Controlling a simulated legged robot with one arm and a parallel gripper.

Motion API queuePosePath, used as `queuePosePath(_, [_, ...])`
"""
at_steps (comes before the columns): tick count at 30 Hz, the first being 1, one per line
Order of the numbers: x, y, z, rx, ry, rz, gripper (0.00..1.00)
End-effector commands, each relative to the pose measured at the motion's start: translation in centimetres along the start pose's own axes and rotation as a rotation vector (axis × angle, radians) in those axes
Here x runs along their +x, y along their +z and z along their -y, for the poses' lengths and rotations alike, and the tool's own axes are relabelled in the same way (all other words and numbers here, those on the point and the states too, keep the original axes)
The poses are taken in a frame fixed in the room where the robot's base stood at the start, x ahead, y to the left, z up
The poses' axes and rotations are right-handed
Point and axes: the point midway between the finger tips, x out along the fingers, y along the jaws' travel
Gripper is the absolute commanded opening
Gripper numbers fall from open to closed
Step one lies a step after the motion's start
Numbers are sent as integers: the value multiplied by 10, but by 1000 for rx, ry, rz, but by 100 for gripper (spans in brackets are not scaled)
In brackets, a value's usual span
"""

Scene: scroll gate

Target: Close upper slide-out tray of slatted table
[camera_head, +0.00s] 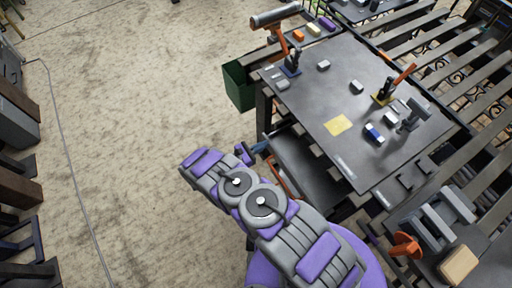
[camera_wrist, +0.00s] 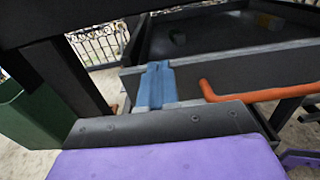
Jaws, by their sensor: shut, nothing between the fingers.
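The slatted table (camera_head: 350,60) has a dark top. A dark tray (camera_head: 310,172) sticks out from under its near left side. In the wrist view the tray's grey front panel (camera_wrist: 235,72) crosses the picture, with the dark open inside beyond it. An orange handle (camera_wrist: 262,93) shows right of my gripper. My gripper (camera_wrist: 158,68) is shut and empty, its blue fingers at the tray's front panel; I cannot tell whether they touch it. In the head view my gripper (camera_head: 261,147) is small, at the tray's left end, partly hidden by my arm. Whether a lower tray exists is hidden.
A green bin (camera_head: 238,86) stands by the table's left leg and shows in the wrist view (camera_wrist: 25,125). A dark table leg (camera_wrist: 65,75) rises left of my fingers. Tools and small blocks lie on the tabletop. The carpeted floor at left is mostly free.

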Motion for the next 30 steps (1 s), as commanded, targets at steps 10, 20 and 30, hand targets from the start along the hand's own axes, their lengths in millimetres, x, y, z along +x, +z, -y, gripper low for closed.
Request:
queuePosePath(10, [62, 0, -1, 4, -1, -1, 0])
queuePosePath(20, [90, 1, 3, 9, -3, -9, 0])
queuePosePath(30, [94, 2, 4, 9, -8, -7, 0])
